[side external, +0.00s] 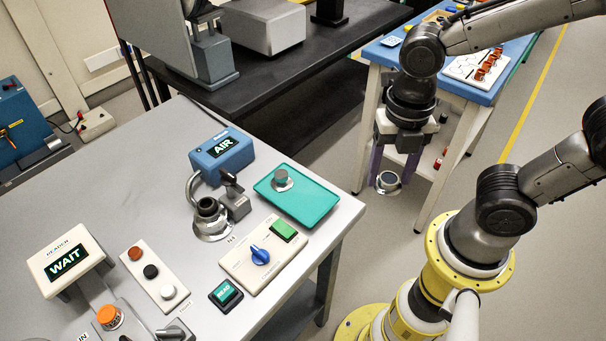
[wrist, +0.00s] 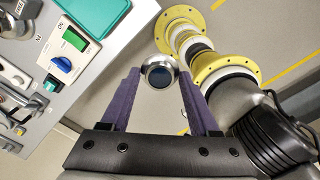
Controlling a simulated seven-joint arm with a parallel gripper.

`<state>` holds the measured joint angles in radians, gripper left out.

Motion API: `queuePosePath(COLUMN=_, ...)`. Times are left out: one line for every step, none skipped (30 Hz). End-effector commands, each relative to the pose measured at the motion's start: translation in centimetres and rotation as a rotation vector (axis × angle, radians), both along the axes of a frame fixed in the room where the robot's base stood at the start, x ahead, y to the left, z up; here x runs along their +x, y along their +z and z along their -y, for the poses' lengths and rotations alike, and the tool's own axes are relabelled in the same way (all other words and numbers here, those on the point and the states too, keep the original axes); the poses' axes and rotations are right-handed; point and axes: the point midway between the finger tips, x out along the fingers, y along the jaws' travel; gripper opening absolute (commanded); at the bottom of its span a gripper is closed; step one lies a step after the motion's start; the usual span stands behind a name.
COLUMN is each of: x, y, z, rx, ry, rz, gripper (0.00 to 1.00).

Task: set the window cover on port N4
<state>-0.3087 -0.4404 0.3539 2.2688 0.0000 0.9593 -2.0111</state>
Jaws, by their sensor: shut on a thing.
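My gripper (side external: 389,176) hangs over open floor, right of the grey table, with its purple fingers pointing down. It is shut on a round silver-rimmed piece with dark glass, which looks like the window cover (side external: 387,182). In the wrist view the cover (wrist: 159,75) sits between the fingertips, its dark glass facing the camera. Port N4 (side external: 208,213) is a dark round fitting on a metal flange on the grey table, with the N4 label in front. A curved pipe and a clamp-like dark part stand beside it. The cover is well apart from the port.
A teal tray (side external: 318,205) with a grey knobbed piece (side external: 282,178) lies right of the port. A blue AIR box (side external: 222,156) stands behind it. A switch panel (side external: 263,254) with a blue knob and green button is in front. A blue-topped bench (side external: 385,55) stands behind my arm.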

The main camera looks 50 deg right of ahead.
Motion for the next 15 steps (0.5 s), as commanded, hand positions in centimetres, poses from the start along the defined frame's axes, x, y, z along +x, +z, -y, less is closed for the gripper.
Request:
queuePosePath(x=0.0, y=0.0, z=0.0, rx=0.0, ry=-0.001, rz=0.0, gripper=0.05)
queuePosePath(x=0.0, y=0.0, z=0.0, rx=0.0, ry=-0.004, rz=0.0, gripper=0.05)
queuePosePath(x=-0.2, y=0.0, z=0.1, rx=0.001, ry=-0.012, rz=0.001, gripper=0.05)
queuePosePath(x=-0.1, y=0.2, z=0.0, rx=0.001, ry=-0.018, rz=0.002, gripper=0.05)
queuePosePath(x=0.2, y=0.5, z=-0.1, rx=0.001, ry=-0.023, rz=0.003, gripper=0.05)
queuePosePath(x=0.6, y=1.0, z=-0.2, rx=0.001, ry=-0.029, rz=0.002, gripper=0.05)
queuePosePath(x=1.1, y=1.4, z=-0.3, rx=0.001, ry=-0.034, rz=0.004, gripper=0.05)
queuePosePath(x=1.6, y=1.9, z=-0.5, rx=0.001, ry=-0.04, rz=0.003, gripper=0.05)
queuePosePath(x=2.6, y=2.6, z=-0.8, rx=0.001, ry=-0.047, rz=0.003, gripper=0.05)
queuePosePath(x=3.3, y=3.1, z=-1.1, rx=0.001, ry=-0.051, rz=0.002, gripper=0.05)
queuePosePath(x=4.2, y=3.7, z=-1.5, rx=0.001, ry=-0.055, rz=0.002, gripper=0.05)
queuePosePath(x=5.4, y=4.4, z=-2.0, rx=0.001, ry=-0.06, rz=0.001, gripper=0.05)
queuePosePath(x=6.3, y=5.0, z=-2.4, rx=0.001, ry=-0.063, rz=0.001, gripper=0.05)
queuePosePath(x=7.3, y=5.5, z=-2.8, rx=0.001, ry=-0.064, rz=0.002, gripper=0.05)
queuePosePath(x=8.5, y=6.1, z=-3.4, rx=0.0, ry=-0.066, rz=0.0, gripper=0.05)
